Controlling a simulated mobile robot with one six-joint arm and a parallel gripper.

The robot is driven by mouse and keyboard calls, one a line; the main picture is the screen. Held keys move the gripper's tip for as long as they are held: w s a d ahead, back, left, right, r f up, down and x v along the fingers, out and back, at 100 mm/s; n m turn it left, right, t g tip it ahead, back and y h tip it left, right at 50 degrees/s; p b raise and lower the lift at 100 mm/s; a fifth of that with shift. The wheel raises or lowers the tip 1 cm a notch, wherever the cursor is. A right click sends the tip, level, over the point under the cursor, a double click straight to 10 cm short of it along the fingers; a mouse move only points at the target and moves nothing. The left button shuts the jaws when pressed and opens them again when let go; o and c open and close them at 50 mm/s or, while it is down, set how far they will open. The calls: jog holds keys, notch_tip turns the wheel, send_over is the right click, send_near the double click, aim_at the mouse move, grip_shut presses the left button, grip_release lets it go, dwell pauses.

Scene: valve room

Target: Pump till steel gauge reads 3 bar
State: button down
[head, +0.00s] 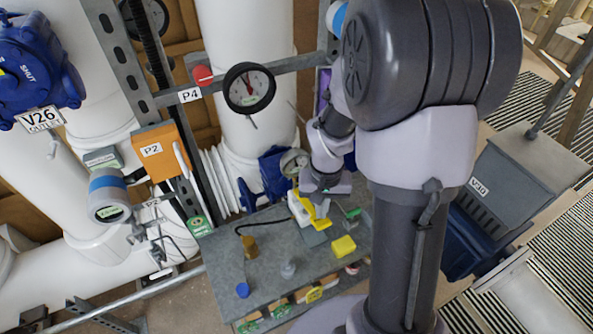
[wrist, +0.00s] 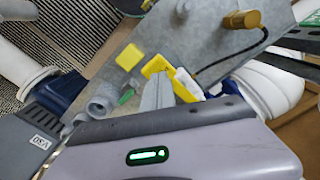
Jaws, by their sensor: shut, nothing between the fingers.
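A small round gauge with a pale metallic rim (head: 293,162) stands behind my gripper in the head view; its reading is too small to tell. A larger black-rimmed gauge (head: 248,90) hangs near the P4 label. My gripper (head: 322,196) is shut and empty, pointing down over the grey bench (head: 215,257). It is close to a yellow and white piece, possibly the pump, with its yellow part (head: 318,212) below my gripper. I cannot tell whether they touch. In the wrist view my gripper (wrist: 157,78) is beside the white part (wrist: 187,85).
A black hose runs from a brass fitting (head: 249,246) towards the yellow and white piece. A yellow block (head: 343,246), a blue cap (head: 242,290) and a clear small item (head: 288,269) sit on the bench.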

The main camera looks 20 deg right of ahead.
jog(key=shift+f+b, duration=1.1)
jog(key=shift+f, duration=0.25)
notch_tip(320, 180, up, 5)
jog(key=p, duration=0.4)
jog(key=shift+r, duration=0.1)
notch_tip(320, 180, up, 4)
jog(key=p, duration=0.3)
